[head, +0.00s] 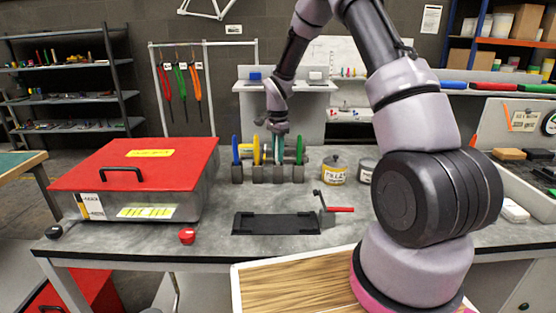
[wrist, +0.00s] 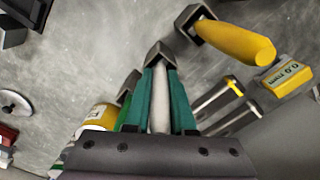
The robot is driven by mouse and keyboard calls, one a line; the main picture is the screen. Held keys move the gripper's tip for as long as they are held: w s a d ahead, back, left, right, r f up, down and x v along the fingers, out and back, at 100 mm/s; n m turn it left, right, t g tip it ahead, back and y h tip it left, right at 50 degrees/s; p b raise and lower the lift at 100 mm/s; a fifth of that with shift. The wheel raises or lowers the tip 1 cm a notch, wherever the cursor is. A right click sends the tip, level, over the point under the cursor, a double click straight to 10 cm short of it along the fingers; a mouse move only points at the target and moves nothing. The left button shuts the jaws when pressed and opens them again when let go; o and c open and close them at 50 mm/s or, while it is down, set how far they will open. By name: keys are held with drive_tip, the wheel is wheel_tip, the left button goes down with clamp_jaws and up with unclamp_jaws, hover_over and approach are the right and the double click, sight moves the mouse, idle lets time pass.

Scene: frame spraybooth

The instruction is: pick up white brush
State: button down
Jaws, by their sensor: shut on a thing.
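The white brush (wrist: 160,98) shows in the wrist view as a pale handle between the two teal fingers of my gripper (wrist: 160,85). The fingers are shut on it, one on each side. Its far end meets a dark grey holder block (wrist: 159,53); I cannot tell whether it is still seated there. In the head view my gripper (head: 277,148) reaches down into the row of brush holders, between a yellow and a green handle. The white brush cannot be made out there.
A blue brush (head: 236,149), a yellow brush (head: 256,149) and a green brush (head: 299,150) stand close by in blocks. The yellow brush (wrist: 235,40) is near my fingers. A labelled can (head: 334,170) stands right, a red-lidded box (head: 140,165) left. A black tray (head: 276,223) lies in front.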

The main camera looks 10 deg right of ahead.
drive_tip(key=shift+r, duration=0.1)
wheel_tip(320, 180, up, 9)
drive_tip(key=shift+r, duration=0.45)
drive_tip(key=shift+s, duration=0.1)
idle(0.4)
